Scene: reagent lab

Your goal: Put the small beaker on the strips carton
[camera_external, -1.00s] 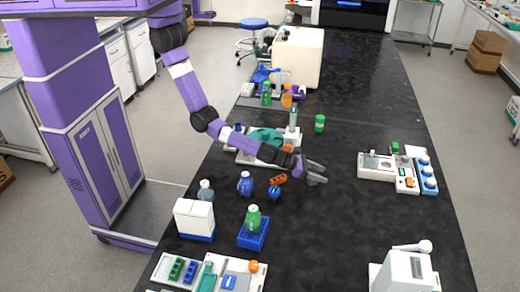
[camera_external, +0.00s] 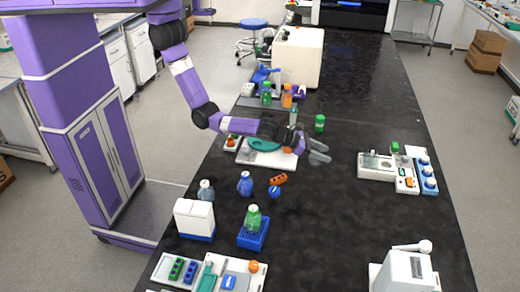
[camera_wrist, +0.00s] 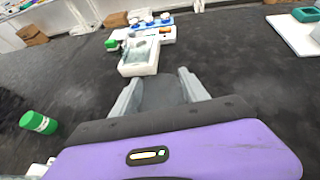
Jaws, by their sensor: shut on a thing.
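My gripper (camera_external: 319,152) is over the black bench, to the right of a white tray with a teal piece. In the wrist view my gripper (camera_wrist: 158,82) has its two grey fingers apart. A faint, see-through grey thing, apparently the small beaker (camera_wrist: 164,92), is between them. Its rim and tilt are hard to make out. I cannot tell for sure which thing is the strips carton. A white box with a blue base (camera_external: 194,219) stands at the front left of the bench, apart from my gripper.
A green-capped container (camera_external: 320,122) stands just behind my gripper. A white device tray (camera_external: 376,167) is to the right. A blue rack (camera_external: 253,234) with a green bottle is at the front. Bare bench lies between the front rack and the right tray.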

